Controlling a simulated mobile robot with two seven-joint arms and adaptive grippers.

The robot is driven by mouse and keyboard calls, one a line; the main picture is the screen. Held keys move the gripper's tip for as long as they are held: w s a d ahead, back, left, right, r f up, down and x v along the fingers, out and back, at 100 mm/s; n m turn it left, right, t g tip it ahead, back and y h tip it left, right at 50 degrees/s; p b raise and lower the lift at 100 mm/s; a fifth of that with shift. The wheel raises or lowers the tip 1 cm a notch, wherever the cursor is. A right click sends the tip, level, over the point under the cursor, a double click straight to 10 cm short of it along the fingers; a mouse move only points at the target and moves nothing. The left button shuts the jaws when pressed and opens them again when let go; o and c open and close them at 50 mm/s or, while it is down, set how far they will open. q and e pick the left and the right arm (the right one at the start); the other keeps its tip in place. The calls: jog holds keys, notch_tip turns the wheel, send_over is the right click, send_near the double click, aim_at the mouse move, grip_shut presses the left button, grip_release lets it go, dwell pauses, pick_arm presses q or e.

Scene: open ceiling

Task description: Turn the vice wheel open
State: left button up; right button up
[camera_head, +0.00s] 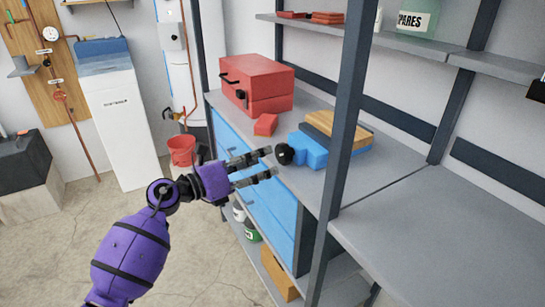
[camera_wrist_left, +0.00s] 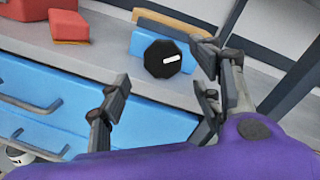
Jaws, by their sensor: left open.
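The blue vice (camera_head: 313,152) sits on the grey workbench, with wooden-coloured blocks along its top. Its black wheel (camera_head: 284,154) faces the bench's front edge. In the left wrist view the wheel (camera_wrist_left: 162,58) is a dark octagonal disc with a short white mark, slightly tilted. In the wrist view the wheel shows between and beyond the fingers, and no contact is visible. My right gripper is not in view.
A red toolbox (camera_head: 257,85) and a small red block (camera_head: 266,125) stand on the workbench (camera_head: 392,160), left of the vice. Blue drawers (camera_head: 230,150) lie below the bench top.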

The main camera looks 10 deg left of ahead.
pick_arm(q)
jog(key=shift+v, duration=2.7)
